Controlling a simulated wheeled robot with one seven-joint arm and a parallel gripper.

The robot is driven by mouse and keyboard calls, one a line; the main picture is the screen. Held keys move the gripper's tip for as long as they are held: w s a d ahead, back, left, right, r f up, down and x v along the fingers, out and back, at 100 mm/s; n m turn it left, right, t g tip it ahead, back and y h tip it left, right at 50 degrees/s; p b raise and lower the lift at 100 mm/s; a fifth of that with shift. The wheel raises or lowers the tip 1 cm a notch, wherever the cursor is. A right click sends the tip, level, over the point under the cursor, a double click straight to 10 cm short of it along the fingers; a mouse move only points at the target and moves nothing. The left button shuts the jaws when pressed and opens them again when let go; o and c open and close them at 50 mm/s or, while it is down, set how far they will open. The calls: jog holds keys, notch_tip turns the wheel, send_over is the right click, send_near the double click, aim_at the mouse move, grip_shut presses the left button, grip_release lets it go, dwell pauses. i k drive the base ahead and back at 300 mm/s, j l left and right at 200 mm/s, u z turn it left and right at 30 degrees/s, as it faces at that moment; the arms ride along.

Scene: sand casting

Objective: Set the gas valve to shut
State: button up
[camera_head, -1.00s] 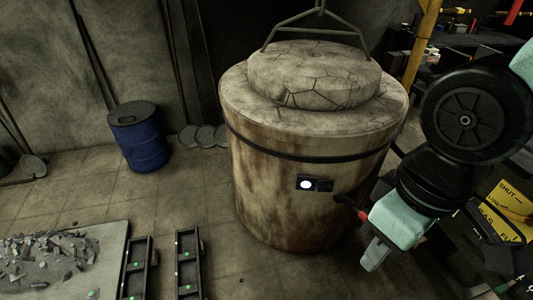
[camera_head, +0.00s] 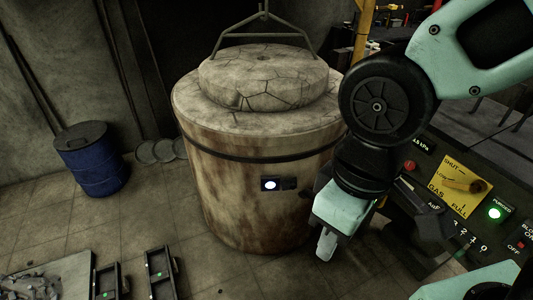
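The gas valve (camera_head: 465,185) is a tan lever on a yellow plate (camera_head: 472,206) marked SHUT, LOW, GAS and FULL, on the dark control panel at the right. The lever lies roughly across the plate, its left end near the LOW mark; its exact setting is hard to tell. My gripper (camera_head: 325,248) hangs pointing down in front of the furnace's right side, left of the panel and well apart from the valve. It is seen from the side, so the gap between its fingers does not show. Nothing is visible in it.
The round furnace (camera_head: 245,190) with a cracked lid (camera_head: 265,75) stands at the centre. The panel also has a red button (camera_head: 409,165), a lit green PURGED lamp (camera_head: 494,213) and a numbered dial. A blue barrel (camera_head: 92,160) stands at the left, with open floor in front.

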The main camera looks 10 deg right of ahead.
aim_at(474, 189)
jog(key=z, duration=1.3)
